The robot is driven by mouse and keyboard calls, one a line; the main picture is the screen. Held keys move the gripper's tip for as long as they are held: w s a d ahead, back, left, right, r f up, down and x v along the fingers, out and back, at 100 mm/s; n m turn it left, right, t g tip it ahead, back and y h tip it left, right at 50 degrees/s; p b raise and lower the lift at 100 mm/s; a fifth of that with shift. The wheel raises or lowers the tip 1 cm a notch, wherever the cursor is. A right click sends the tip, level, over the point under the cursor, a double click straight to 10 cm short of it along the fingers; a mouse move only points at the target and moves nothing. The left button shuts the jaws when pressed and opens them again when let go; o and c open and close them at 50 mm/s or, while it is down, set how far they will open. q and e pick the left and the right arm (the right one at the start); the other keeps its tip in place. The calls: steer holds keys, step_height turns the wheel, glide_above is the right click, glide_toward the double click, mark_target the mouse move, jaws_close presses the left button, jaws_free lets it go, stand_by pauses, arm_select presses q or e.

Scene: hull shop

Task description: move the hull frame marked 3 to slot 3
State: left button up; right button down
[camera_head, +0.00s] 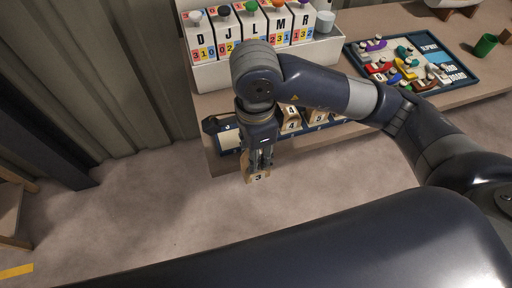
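The hull frame marked 3 (257,178) is a small tan wooden piece with a white number label. My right gripper (261,163) points down and is shut on its upper part. The frame hangs in front of the table's near edge, with floor behind it in the picture. A dark blue rack (210,126) with a pale panel at its left end lies along the near edge. Frames marked 4 (291,126) and 5 (318,117) stand in it. My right arm hides part of the rack, and slot 3 is not clearly readable. My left gripper is not in view.
A white box (212,77) of binders marked with letters stands behind the rack. A blue board (447,77) with small coloured boats and a green cup (485,45) are farther right.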

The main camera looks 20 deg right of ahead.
steer(key=shift+r+p, duration=2)
steer(key=shift+r, duration=1.55)
